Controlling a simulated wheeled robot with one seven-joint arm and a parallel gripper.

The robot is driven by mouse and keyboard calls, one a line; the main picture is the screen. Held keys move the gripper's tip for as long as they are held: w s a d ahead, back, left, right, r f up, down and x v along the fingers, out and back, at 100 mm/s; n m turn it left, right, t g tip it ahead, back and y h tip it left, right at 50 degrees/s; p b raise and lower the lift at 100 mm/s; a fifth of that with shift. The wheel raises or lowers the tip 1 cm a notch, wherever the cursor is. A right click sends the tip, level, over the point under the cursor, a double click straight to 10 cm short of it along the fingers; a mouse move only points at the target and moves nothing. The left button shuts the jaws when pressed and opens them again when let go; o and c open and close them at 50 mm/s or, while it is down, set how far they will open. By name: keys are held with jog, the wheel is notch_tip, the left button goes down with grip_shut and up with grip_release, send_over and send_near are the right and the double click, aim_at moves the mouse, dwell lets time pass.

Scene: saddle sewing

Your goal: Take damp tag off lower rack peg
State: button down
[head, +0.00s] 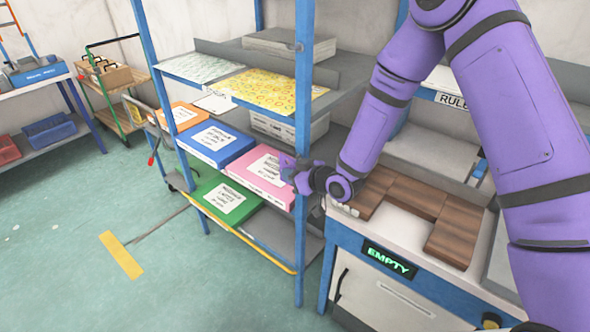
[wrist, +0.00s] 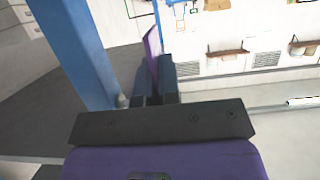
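A thin purple sheet (wrist: 152,48), which looks like the damp tag, stands nearly edge-on between my fingertips in the wrist view. My gripper (wrist: 155,80) looks shut on it, with a narrow gap between the dark fingers. A small grey knob (wrist: 122,101), perhaps the lower rack peg, shows beside the blue post in the wrist view, just left of the fingers. In the head view my gripper (head: 290,174) is at the rack's front post, in front of the pink box, and is too small there to show its fingers clearly.
The blue rack post (head: 304,110) stands close beside my gripper. Pink (head: 262,175), blue (head: 215,144) and green (head: 221,200) boxes fill the shelves to the left. A bench (head: 400,235) with brown blocks and an "EMPTY" sign (head: 389,260) stands right. Floor at front left is mostly clear.

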jog(key=shift+s+a, duration=0.1)
jog(key=shift+s, duration=0.1)
jog(key=s+a, duration=0.3)
jog(key=s, duration=0.1)
jog(key=shift+s+a+r, duration=0.15)
jog(key=shift+s+a, duration=0.25)
dwell(1.0)
